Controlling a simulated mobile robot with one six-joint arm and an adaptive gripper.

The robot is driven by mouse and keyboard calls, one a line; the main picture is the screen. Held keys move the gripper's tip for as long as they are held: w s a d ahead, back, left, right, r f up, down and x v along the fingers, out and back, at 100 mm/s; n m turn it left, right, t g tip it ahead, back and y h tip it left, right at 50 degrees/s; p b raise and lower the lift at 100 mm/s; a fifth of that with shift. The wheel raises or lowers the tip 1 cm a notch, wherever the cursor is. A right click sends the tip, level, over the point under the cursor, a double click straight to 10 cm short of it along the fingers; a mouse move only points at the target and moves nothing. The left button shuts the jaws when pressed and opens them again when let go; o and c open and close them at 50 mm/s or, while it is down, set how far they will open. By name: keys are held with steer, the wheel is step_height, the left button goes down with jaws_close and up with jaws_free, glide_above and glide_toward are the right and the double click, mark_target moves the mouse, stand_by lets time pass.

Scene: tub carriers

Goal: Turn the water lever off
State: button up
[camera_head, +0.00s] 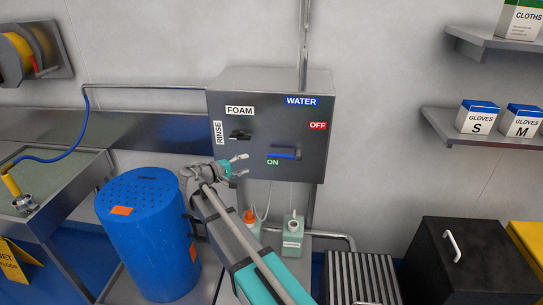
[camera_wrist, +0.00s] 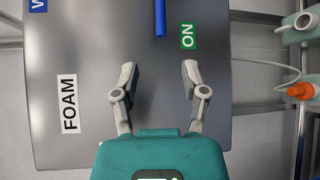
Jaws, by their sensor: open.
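The water lever (camera_head: 284,154) is a blue bar on the front of a dark grey box, below the blue WATER label (camera_head: 301,101). It lies nearly level, with its left end just above the green ON label (camera_head: 272,162). The red OFF label (camera_head: 317,126) is up and to its right. My gripper (camera_head: 243,165) is open and empty, left of the lever's end. In the wrist view, the lever (camera_wrist: 160,18) enters from the top edge, in line with the gap between my fingers (camera_wrist: 159,70) and apart from them. Its pivot end is cut off there.
A black knob (camera_head: 240,135) sits between the FOAM and RINSE labels on the same box (camera_head: 222,108). Bottles (camera_head: 292,238) stand below the box. A blue drum (camera_head: 149,240) stands left of my arm. A black bin (camera_head: 470,262) is at right.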

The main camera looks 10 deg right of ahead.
mark_target(271, 155)
steer(key=shift+d, duration=0.2)
steer(key=b+x, duration=0.2)
steer(key=x, duration=1.1)
steer(key=shift+w+d+f, duration=0.1)
steer(key=shift+w+d, duration=0.1)
steer(key=shift+w, duration=0.05)
steer(key=shift+c, duration=0.3)
jaws_close()
steer(key=shift+a, duration=0.35)
